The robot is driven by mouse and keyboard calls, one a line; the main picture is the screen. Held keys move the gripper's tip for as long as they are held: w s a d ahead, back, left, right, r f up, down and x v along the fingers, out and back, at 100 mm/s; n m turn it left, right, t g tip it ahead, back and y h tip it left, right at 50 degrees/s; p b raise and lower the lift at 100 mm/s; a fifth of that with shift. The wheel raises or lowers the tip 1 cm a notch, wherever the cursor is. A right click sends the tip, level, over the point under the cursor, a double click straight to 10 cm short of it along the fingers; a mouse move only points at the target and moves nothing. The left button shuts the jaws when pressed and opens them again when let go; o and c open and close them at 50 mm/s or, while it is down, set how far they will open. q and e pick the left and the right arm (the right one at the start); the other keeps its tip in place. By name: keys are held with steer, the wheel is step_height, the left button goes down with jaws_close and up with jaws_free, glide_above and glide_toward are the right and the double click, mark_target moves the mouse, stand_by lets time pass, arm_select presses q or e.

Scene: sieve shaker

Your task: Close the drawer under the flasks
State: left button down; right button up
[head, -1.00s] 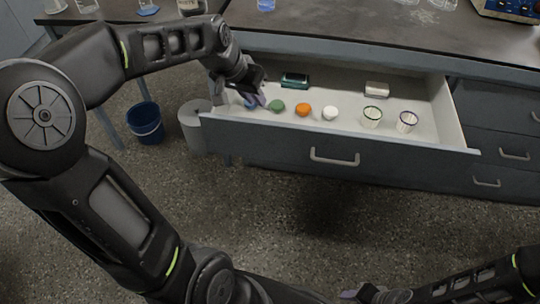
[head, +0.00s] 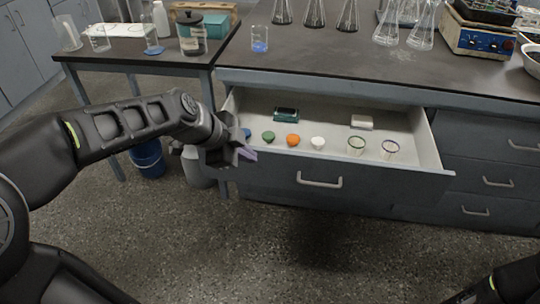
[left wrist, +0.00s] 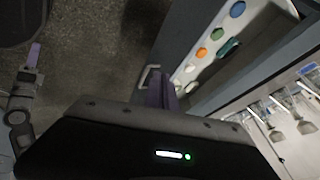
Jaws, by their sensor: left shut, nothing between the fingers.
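The drawer (head: 272,178) under the bench top stands open, with a grey front and a bar handle (head: 320,183). Several flasks (head: 348,14) stand on the bench top above it. My left gripper (head: 246,154) is shut and empty at the left end of the drawer front, and hides part of that corner; I cannot tell if it touches. In the left wrist view its purple fingers (left wrist: 160,92) show close to the handle (left wrist: 148,76) in the picture. A purple-tipped gripper, likely my right one (left wrist: 33,56), shows at the left there; its jaw state is unclear.
The drawer holds several coloured caps such as an orange one (head: 293,140), two rimmed cups, a teal box (head: 286,114) and a white block (head: 361,122). A blue bucket (head: 148,160) stands on the floor left. The floor in front is clear.

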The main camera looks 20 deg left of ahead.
arm_select(q)
glide_toward(279, 160)
step_height(279, 160, down, 4)
steer(key=s+d, duration=0.1)
steer(key=d, duration=0.1)
steer(key=shift+w+a, duration=0.25)
steer(key=shift+w, duration=0.8)
steer(key=shift+w+a, duration=0.2)
steer(key=shift+w, duration=0.55)
arm_select(e)
steer(key=shift+f, duration=0.1)
